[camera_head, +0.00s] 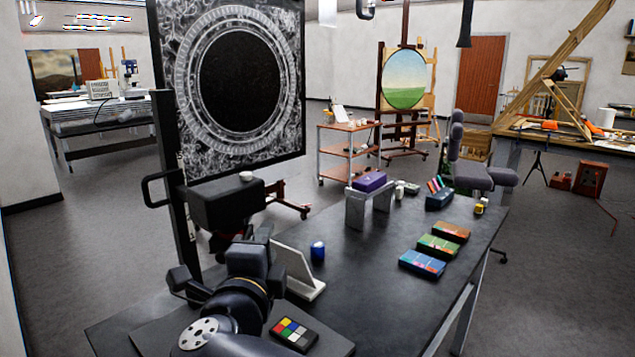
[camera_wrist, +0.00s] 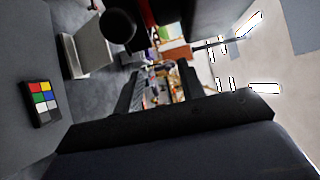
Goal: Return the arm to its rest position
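My arm shows at the lower left in the head view, folded over the near end of the dark table (camera_head: 390,290). My gripper (camera_wrist: 162,88) shows in the wrist view as two dark fingers standing apart. I see no object held between them, and the room shows through the gap. In the head view I cannot clearly make out the fingertips.
A colour checker card (camera_head: 293,333) and a pale angled stand (camera_head: 297,268) are close to my arm. A blue jar (camera_head: 318,251) stands just beyond. A dark post and a large ornate framed panel (camera_head: 190,120) rise behind. Several coloured boxes (camera_head: 422,263) lie farther right.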

